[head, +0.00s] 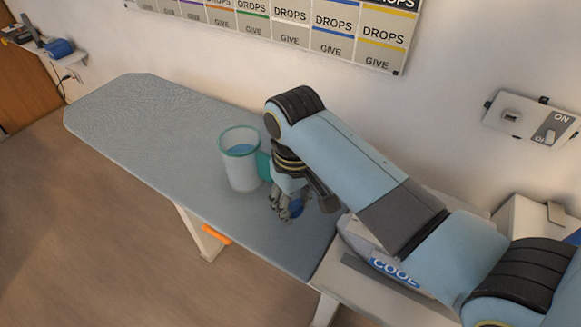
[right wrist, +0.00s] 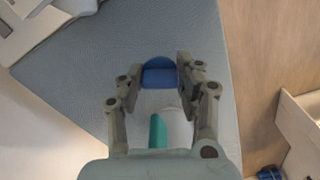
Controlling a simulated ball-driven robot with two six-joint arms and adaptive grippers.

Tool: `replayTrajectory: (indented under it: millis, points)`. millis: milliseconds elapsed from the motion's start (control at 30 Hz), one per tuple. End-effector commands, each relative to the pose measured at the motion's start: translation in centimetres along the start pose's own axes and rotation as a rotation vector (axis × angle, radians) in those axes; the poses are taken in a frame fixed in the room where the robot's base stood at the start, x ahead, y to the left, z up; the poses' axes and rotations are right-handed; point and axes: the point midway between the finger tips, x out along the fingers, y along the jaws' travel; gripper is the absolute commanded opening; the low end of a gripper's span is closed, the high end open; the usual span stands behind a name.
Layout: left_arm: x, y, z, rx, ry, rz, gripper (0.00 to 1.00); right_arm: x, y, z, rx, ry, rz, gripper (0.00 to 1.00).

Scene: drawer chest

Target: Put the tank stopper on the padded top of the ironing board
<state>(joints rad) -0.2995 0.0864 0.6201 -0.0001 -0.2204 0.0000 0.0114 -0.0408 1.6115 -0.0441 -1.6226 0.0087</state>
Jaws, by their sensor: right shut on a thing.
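The ironing board's grey padded top (head: 150,120) runs from the far left to the front middle in the head view, and fills much of the right wrist view (right wrist: 75,75). My right gripper (head: 291,211) is low over the near right part of the padded top. It is shut on a small blue piece, the tank stopper (head: 297,207). In the right wrist view the blue stopper (right wrist: 158,75) sits between the fingertips (right wrist: 160,84). I cannot tell whether the stopper touches the padding. My left gripper is not in view.
A white cup with a teal rim (head: 241,165) stands on the board just left of my right gripper. An iron-like object marked COOL (head: 385,265) is at the board's right end. The board's left half is clear. A wall panel with an ON switch (head: 530,122) hangs at right.

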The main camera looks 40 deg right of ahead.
Motion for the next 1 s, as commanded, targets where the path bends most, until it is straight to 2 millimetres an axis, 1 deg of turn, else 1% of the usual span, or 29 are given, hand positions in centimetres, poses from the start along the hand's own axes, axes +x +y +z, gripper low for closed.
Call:
replayTrajectory:
  millis: [67, 167, 300, 367, 733, 767, 900, 933, 1000]
  points:
    - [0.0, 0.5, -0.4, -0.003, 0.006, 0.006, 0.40, 0.3, -0.1, -0.4, 0.000, -0.001, 0.000, 0.00]
    - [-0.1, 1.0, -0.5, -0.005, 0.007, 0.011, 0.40, 1.4, -0.1, -0.5, 0.000, -0.004, 0.000, 0.00]
    - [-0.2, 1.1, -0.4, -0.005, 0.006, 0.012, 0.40, 3.6, -0.1, -0.5, 0.000, -0.003, 0.001, 0.00]
    - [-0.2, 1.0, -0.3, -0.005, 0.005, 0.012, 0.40, 4.1, -0.1, -0.5, 0.000, -0.002, 0.001, 0.00]
    - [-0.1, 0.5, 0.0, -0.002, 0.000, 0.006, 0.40, 4.6, -0.1, -0.5, 0.001, -0.001, 0.000, 0.00]
    - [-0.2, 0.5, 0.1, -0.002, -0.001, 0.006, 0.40, 4.6, -0.1, -0.5, 0.001, 0.000, 0.000, 0.37]
    - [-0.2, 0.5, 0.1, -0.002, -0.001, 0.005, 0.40, 4.5, -0.1, -0.5, 0.001, 0.000, 0.000, 0.55]
    - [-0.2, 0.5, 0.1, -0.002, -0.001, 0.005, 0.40, 4.5, -0.1, -0.5, 0.001, 0.000, 0.000, 0.58]
    - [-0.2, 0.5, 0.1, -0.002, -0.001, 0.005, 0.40, 4.5, -0.1, -0.5, 0.001, 0.000, 0.000, 0.58]
